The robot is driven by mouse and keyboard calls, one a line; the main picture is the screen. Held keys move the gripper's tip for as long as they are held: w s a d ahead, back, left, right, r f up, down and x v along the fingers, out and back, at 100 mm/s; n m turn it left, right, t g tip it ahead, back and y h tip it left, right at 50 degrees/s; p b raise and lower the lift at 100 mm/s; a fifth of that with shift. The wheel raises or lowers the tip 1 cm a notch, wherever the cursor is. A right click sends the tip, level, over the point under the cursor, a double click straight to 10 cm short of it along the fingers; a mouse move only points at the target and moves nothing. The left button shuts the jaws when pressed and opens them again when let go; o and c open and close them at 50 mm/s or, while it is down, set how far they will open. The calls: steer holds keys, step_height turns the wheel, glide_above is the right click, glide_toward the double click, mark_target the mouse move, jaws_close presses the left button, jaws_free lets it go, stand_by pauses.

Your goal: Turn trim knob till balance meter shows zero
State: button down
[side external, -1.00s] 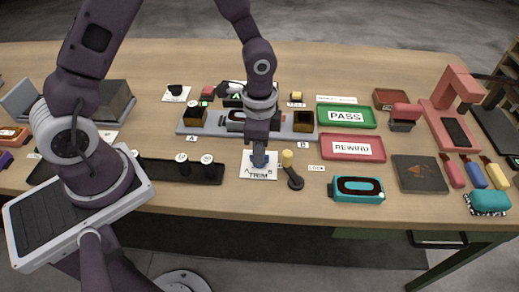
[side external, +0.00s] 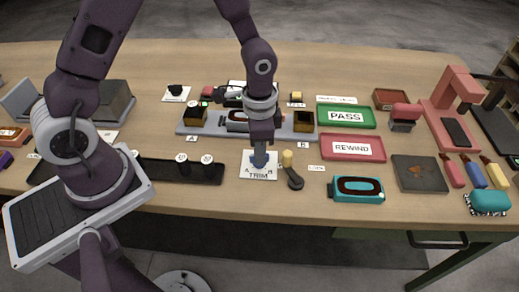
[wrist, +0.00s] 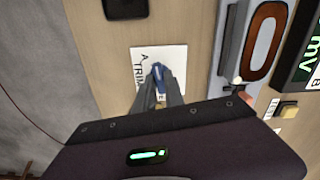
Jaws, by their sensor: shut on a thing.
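The blue trim knob (wrist: 158,76) stands on a white card (wrist: 143,62) lettered TRIM, with A and B marks. My gripper (wrist: 159,92) points down over the card with its fingers shut on the knob. In the side external view, my gripper (side external: 260,151) hides most of the knob (side external: 259,161), and the card (side external: 269,176) lies flat at the table's front. The dark balance meter (wrist: 300,74) shows at the right edge of the wrist view with green mV lettering. It is cut off there and largely behind my arm in the side view, so its reading cannot be told.
A yellow-topped black handle (side external: 293,180) stands close right of the card. A grey conveyor (side external: 286,134) with an oval-ring detector lies behind. Black-and-white knobs stand on a dark strip (side external: 150,170) at left.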

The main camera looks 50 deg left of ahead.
steer(key=c, duration=1.4)
jaws_free()
steer(key=shift+c, duration=0.2)
step_height(320, 180, up, 7)
steer(key=shift+r, duration=0.1)
steer(key=s+a+r+n+t, duration=0.2)
steer(key=s+r, duration=0.2)
steer(key=r, duration=0.3)
steer(key=s+a+r+n+t, duration=0.1)
steer(key=s+a+r+n, duration=0.1)
steer(key=s+r, duration=0.35)
steer(key=s+r+n+t, duration=0.2)
steer(key=s+r+n, duration=0.1)
steer(key=s, duration=0.4)
steer(key=shift+s+a+r+t, duration=0.2)
steer(key=shift+a+r+t, duration=0.1)
steer(key=shift+r, duration=0.6)
